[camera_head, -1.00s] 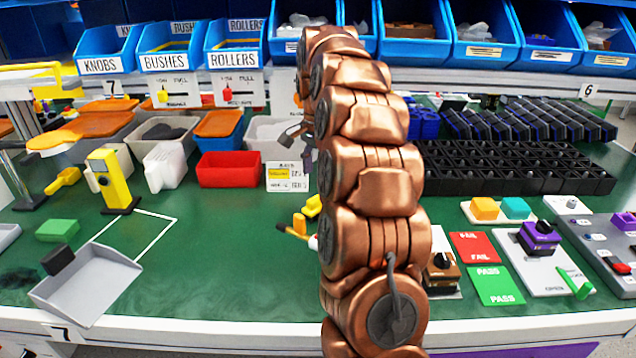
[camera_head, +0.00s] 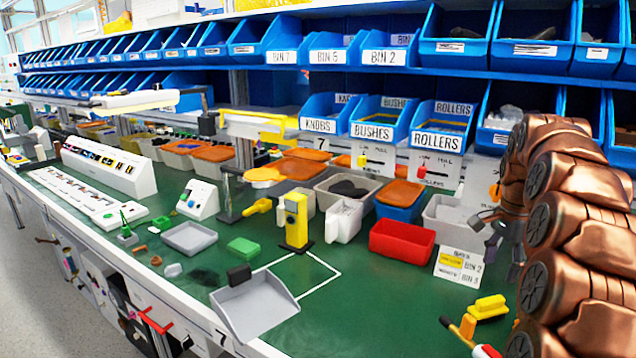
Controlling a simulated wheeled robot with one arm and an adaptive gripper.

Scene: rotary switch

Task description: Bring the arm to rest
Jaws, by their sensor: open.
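My copper-coloured arm (camera_head: 575,230) stands folded and upright at the right edge of the head view, partly cut off by the frame. My gripper (camera_head: 492,228) shows as small dark grey parts at the left side of the arm, in front of the grey bin and above the white bin label card. It is open, and I see nothing held in it. Much of it is hidden behind the arm links.
The green bench (camera_head: 370,310) has a red bin (camera_head: 401,243), a yellow post device (camera_head: 296,222), a grey scoop tray (camera_head: 255,305) and a yellow block (camera_head: 487,307). A screwdriver (camera_head: 466,335) lies near the arm. Blue bins (camera_head: 378,122) line the shelves behind.

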